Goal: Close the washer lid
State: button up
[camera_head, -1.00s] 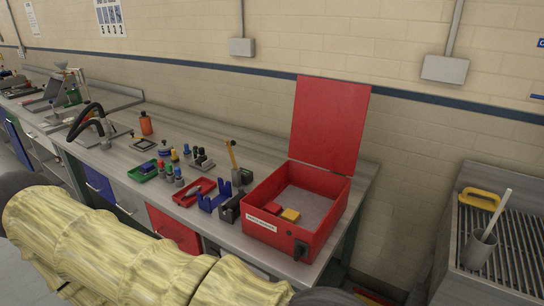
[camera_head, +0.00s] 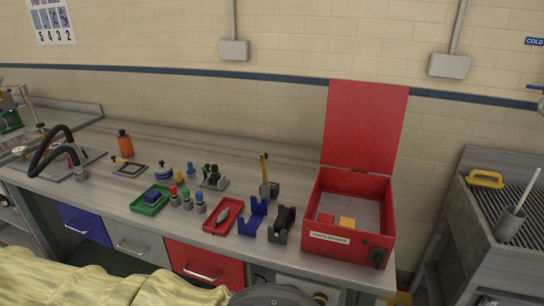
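The washer is an open red box (camera_head: 347,246) with a white label on its front, standing at the right end of the workbench. Its red lid (camera_head: 364,125) stands upright at the back edge, fully raised. A dark latch or knob (camera_head: 378,257) sits at the front right corner. My gripper is not in view; a pale yellow ribbed part, likely my arm's cover, crosses the lower left.
Left of the washer on the bench (camera_head: 150,225) are a black holder (camera_head: 282,225), a blue holder (camera_head: 252,218), a red tray (camera_head: 223,217), a green tray (camera_head: 150,200) and several small bottles. A grey sink (camera_head: 488,222) stands at right, beyond a gap.

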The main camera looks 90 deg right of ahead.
aim_at(364, 121)
jog(key=i, duration=0.2)
jog(key=z, duration=3.5)
jog(key=i, duration=1)
jog(key=u, duration=0.05)
jog(key=k, duration=1)
jog(key=u, duration=2.05)
jog(key=k, duration=0.5)
